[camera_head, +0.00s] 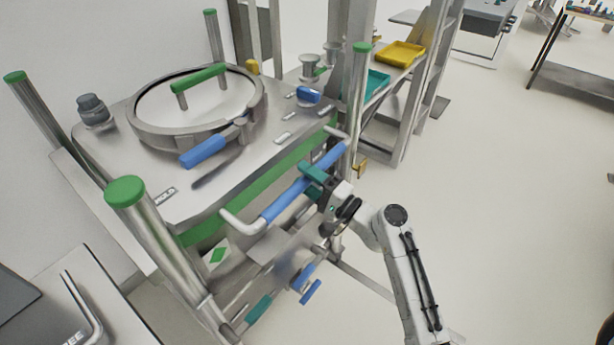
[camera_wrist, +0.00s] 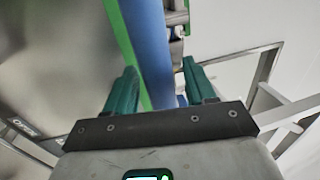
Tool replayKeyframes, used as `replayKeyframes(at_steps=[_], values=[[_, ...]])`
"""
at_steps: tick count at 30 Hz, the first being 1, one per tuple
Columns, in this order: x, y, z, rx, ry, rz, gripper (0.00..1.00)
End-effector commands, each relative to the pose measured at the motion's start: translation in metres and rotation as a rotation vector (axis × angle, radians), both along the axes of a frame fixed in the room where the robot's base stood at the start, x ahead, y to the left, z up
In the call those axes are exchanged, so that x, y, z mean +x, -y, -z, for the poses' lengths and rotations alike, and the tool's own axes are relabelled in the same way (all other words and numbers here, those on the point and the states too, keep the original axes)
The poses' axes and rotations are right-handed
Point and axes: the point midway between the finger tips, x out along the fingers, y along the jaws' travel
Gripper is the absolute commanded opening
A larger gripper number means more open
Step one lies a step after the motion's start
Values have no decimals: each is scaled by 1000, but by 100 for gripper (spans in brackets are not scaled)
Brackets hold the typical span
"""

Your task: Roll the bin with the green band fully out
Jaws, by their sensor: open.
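The steel bin (camera_head: 170,190) stands at the left in the head view. It has a green band (camera_head: 270,172) along its upper front edge, a round lid with a green handle, and corner posts with green caps. A blue-gripped push bar (camera_head: 285,200) runs along its front. My gripper (camera_head: 313,178) is at the bar, near its right part. In the wrist view the blue bar (camera_wrist: 150,50) passes between my two open teal fingers (camera_wrist: 160,85). The fingers are on either side of the bar, and I cannot tell whether they touch it. The green band (camera_wrist: 122,40) runs beside the bar.
A steel rack with a yellow tray (camera_head: 400,54) and a teal tray (camera_head: 376,84) stands behind the bin to the right. A wall is behind at left, and a metal counter (camera_head: 75,310) is at the lower left. Open floor (camera_head: 500,200) lies to the right.

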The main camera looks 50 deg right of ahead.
Motion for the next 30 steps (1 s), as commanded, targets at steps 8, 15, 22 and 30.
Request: replayKeyframes(at_steps=[8,15,22,30], values=[[0,0,0,0,0,0,50],[0,0,0,0,-1,0,27],[0,0,1,0,-1,0,5],[0,0,1,0,-1,0,0]])
